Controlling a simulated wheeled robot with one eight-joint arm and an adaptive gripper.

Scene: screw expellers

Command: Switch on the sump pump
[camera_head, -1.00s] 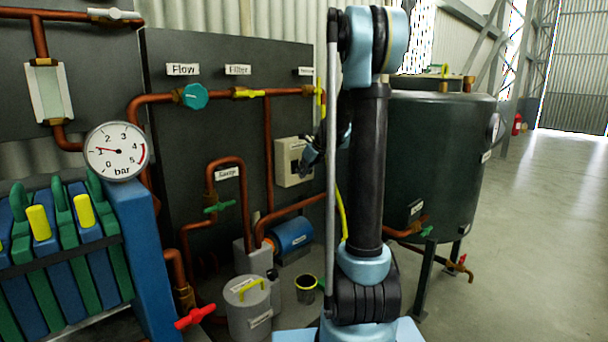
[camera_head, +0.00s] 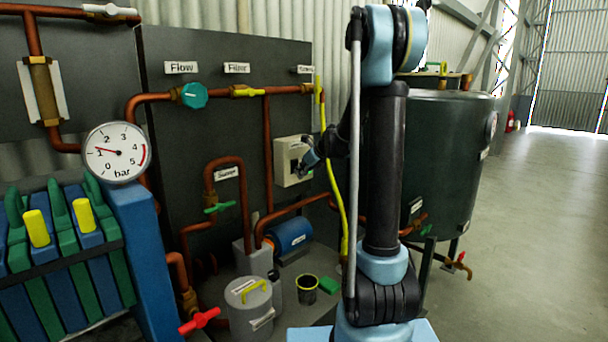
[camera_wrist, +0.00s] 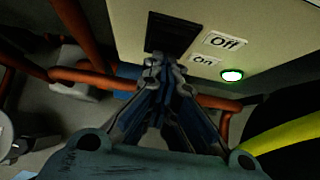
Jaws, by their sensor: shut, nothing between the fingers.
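The beige switch box (camera_head: 283,163) hangs on the dark panel, above the blue pump motor (camera_head: 292,236). In the wrist view, the box face (camera_wrist: 245,20) carries a dark switch (camera_wrist: 172,34), the labels "Off" (camera_wrist: 226,41) and "On" (camera_wrist: 205,62), and a lit green lamp (camera_wrist: 232,75). My gripper (camera_wrist: 163,65) is shut and empty, its fingertips at the lower edge of the dark switch. Whether they touch it I cannot tell. In the head view, my gripper (camera_head: 300,165) is in front of the box and covers part of its face.
Copper pipes (camera_head: 268,150) run along the panel around the box. A yellow hose (camera_head: 337,190) hangs just right of it. A grey lidded pot (camera_head: 248,305), a black cup (camera_head: 306,289) and a green block (camera_head: 329,285) stand below. A dark tank (camera_head: 450,150) is at right.

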